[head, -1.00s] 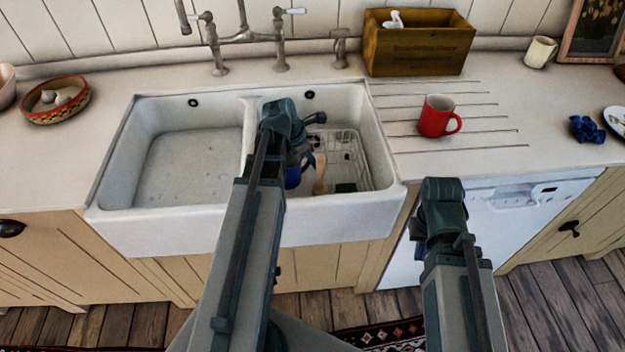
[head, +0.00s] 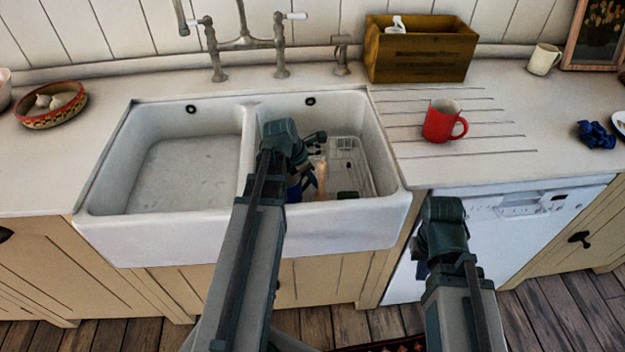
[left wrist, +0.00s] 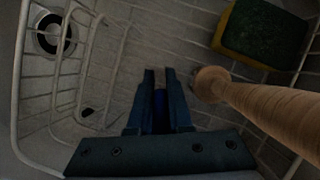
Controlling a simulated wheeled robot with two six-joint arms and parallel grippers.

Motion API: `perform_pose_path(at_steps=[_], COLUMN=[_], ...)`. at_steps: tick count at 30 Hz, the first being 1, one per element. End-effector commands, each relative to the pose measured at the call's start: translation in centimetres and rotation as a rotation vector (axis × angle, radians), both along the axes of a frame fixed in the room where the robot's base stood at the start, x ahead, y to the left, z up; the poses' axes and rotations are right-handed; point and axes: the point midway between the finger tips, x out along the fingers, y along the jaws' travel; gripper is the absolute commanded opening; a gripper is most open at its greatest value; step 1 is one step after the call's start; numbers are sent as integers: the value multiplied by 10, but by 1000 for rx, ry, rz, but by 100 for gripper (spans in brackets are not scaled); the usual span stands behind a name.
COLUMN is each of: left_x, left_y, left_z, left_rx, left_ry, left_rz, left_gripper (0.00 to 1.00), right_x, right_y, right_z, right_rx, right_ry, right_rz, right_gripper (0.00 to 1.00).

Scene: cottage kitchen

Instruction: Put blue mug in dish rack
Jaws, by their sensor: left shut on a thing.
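The blue mug (head: 293,192) shows only as a small blue patch under my left gripper (head: 303,168), low in the right sink basin; the arm hides most of it. In the left wrist view, the fingers of my left gripper (left wrist: 159,78) are nearly together, with a dark blue piece of the mug (left wrist: 160,108) between them. The white wire dish rack (head: 347,150) stands in the right basin. Its wires also show in the left wrist view (left wrist: 82,75), around the gripper. My right gripper (head: 423,267) hangs in front of the dishwasher, its fingers mostly hidden.
A wooden handle (left wrist: 265,112) lies close right of the left fingers, with a green-and-yellow sponge (left wrist: 262,32) beyond. The drain (left wrist: 50,35) is at upper left. A red mug (head: 440,122) stands on the counter. The left basin (head: 185,170) is empty.

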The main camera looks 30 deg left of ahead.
Motion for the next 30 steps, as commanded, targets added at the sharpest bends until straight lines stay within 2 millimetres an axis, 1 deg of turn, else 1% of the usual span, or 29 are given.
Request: perform_pose_path(at_steps=[2,3,7,8,16,20,26,30], left_x=[0,0,0,0,0,0,-4,-10], left_y=[0,0,0,0,0,0,3,7], left_z=[-4,-3,-2,-2,-2,1,16,34], left_rx=[0,0,0,0,0,0,0,-1], left_ry=[0,0,0,0,0,0,0,0], left_rz=[0,0,0,0,0,0,1,2], left_gripper=[0,23,46,47,47,47,47,47], right_x=[0,0,0,0,0,0,0,0], right_y=[0,0,0,0,0,0,0,0], right_z=[-4,-3,-2,-2,-2,1,17,34], right_rx=[0,0,0,0,0,0,0,0], right_ry=[0,0,0,0,0,0,0,0], right_rz=[0,0,0,0,0,0,0,0], right_gripper=[0,0,0,0,0,0,0,0])
